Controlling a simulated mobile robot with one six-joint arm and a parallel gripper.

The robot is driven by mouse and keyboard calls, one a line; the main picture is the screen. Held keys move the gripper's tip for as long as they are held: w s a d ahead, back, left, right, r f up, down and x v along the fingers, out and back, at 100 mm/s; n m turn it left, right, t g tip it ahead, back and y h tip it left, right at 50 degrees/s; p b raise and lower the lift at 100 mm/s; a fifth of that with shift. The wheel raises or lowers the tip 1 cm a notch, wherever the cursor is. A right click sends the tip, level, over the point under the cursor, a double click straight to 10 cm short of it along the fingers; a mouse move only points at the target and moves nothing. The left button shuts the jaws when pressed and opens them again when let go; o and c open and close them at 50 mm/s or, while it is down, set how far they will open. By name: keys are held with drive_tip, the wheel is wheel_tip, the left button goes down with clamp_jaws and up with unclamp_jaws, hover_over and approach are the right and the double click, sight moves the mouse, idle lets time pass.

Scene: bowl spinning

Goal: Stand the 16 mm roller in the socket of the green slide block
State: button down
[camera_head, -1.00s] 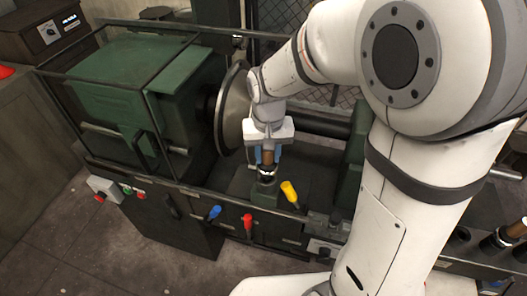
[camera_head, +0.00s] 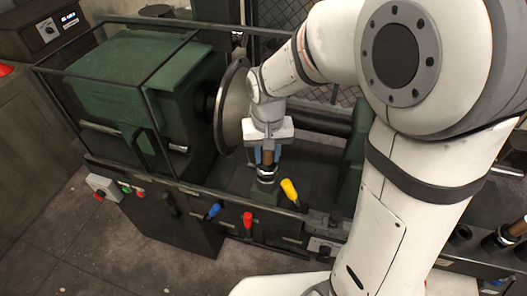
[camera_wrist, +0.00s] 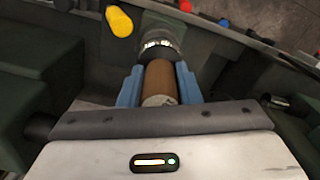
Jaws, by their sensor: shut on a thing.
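The roller has a brown handle (camera_head: 267,158) and a dark, shiny metal lower end; it also shows in the wrist view (camera_wrist: 161,80). My gripper (camera_head: 266,156) is shut on the brown handle, with its blue fingers (camera_wrist: 160,86) on either side. The roller hangs roughly upright below the gripper. The green slide block (camera_head: 264,193) is directly beneath it, left of the yellow knob. The roller's lower end meets or overlaps the top of the block in the head view. The socket is hidden, so I cannot tell how far in the end is.
A yellow-knobbed lever (camera_head: 289,190) stands close to the right of the block. A large grey disc (camera_head: 232,108) is near the gripper's left, beside the green headstock (camera_head: 125,85). Blue (camera_head: 214,210) and red (camera_head: 248,219) levers are at the front. Tools stand in a rack at the right (camera_head: 505,237).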

drive_tip(key=c, duration=1)
unclamp_jaws()
drive_tip(key=shift+o, duration=0.2)
drive_tip(key=shift+r, duration=0.1)
wheel_tip(320, 180, up, 8)
drive_tip(key=shift+f, duration=0.2)
drive_tip(key=s+d+t, duration=0.3)
drive_tip(key=s+d, duration=0.8)
drive_tip(key=s, duration=0.1)
drive_tip(key=shift+s+d+r, duration=0.2)
drive_tip(key=shift+d+r, duration=0.05)
drive_tip(key=shift+r, duration=0.1)
